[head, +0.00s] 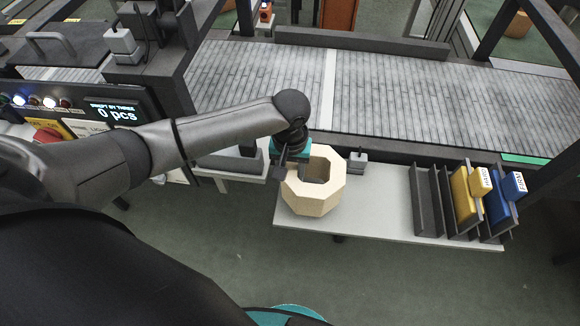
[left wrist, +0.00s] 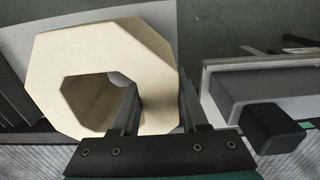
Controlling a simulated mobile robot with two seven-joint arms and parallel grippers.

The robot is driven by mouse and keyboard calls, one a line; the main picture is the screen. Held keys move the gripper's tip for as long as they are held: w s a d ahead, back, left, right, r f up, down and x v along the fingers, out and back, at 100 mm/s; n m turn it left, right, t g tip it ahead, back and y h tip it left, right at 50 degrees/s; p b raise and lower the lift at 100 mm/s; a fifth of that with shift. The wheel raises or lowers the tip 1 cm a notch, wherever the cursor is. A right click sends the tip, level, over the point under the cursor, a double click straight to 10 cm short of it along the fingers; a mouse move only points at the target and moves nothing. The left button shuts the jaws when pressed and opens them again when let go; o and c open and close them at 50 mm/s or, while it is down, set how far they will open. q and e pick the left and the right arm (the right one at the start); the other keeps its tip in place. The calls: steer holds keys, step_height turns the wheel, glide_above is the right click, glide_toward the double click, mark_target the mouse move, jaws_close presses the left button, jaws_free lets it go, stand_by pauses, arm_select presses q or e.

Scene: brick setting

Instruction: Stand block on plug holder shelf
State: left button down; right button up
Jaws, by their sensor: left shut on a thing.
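A pale octagonal block (head: 312,203) with a large hole is at the left end of the white shelf (head: 385,222) in the head view. My left gripper (head: 291,172) is shut on its wall. In the left wrist view, one finger of the gripper (left wrist: 157,88) is in the hole of the block (left wrist: 72,62) and the other is outside the wall. The hole faces up in the head view. I cannot tell whether the block touches the shelf, as its underside is hidden. My right gripper is out of view.
A dark slotted rack (head: 425,203) stands at the shelf's right end with a yellow plug (head: 464,195) and a blue plug (head: 497,205). A small grey box (head: 357,161) is behind the block. The shelf middle is clear. A roller conveyor (head: 400,95) runs behind.

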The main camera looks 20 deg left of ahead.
arm_select(q)
steer(key=shift+w+f+b, duration=0.1)
steer(key=shift+f+b, duration=0.35)
steer(key=shift+f, duration=1.45)
steer(key=shift+f, duration=0.15)
steer(key=shift+c, duration=2.1)
jaws_free()
steer(key=shift+f, duration=0.1)
step_height(320, 180, up, 12)
steer(key=p, duration=0.2)
steer(key=shift+r+p, duration=0.2)
steer(key=shift+p, duration=0.2)
